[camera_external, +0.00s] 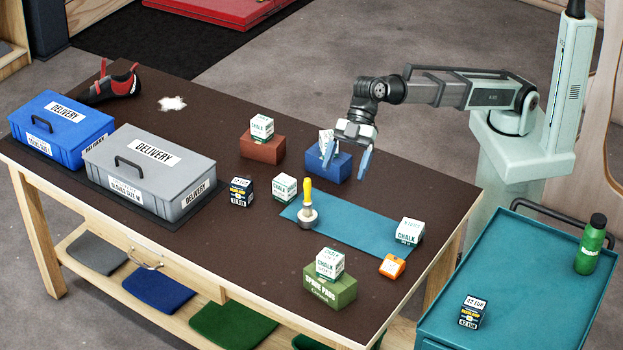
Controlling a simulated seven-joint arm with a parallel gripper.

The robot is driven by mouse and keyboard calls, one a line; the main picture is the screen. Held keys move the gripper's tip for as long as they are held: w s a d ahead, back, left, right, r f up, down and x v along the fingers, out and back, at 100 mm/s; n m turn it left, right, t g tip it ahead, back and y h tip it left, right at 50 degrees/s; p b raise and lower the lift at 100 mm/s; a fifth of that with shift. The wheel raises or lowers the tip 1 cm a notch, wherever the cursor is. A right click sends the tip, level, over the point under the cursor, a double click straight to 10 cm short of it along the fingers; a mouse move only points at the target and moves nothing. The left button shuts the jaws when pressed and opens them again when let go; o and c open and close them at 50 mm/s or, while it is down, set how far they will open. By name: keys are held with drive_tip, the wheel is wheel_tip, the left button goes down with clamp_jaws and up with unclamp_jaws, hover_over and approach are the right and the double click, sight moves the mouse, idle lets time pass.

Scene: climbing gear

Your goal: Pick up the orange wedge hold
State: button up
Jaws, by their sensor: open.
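A small orange piece (391,266) with a pale label on it sits at the right front of the dark table, by the front edge of a teal mat. It is the only orange thing I see, and its wedge shape is hard to make out at this size. My gripper (347,158) has blue fingers spread apart, pointing down. It is empty, in front of a blue block (343,167) and a white chalk box (326,138), partly covering both. It is well behind the orange piece and to its left, apart from it.
A chalk box (410,232) stands just behind the orange piece. A green block (330,291) with a chalk box on top is to its left. A yellow-handled brush (307,205) stands on the teal mat (350,227). Grey (150,170) and blue (62,132) delivery cases fill the left.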

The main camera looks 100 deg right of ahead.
drive_tip(key=s+a+n+g, duration=0.1)
drive_tip(key=s+a+n, duration=0.1)
drive_tip(key=s+a, duration=0.6)
drive_tip(key=g, duration=0.1)
hover_over(394, 261)
drive_tip(key=a, duration=0.2)
wheel_tip(394, 261, down, 3)
drive_tip(key=s+d+f+m+h, duration=0.2)
drive_tip(key=d+f, duration=0.1)
drive_tip(key=f, duration=0.4)
drive_tip(key=s+d+f+m+h, duration=0.2)
drive_tip(key=d+f+m+h, duration=0.1)
drive_tip(key=f, duration=0.4)
drive_tip(key=x, duration=0.7)
drive_tip(key=shift+a+f, duration=0.35)
drive_tip(key=shift+a, duration=0.1)
drive_tip(key=shift+x, duration=2.8)
drive_tip(key=shift+w+a+r, duration=0.1)
drive_tip(key=shift+a+r, duration=0.05)
drive_tip(key=shift+c, duration=0.5)
drive_tip(key=c, duration=1)
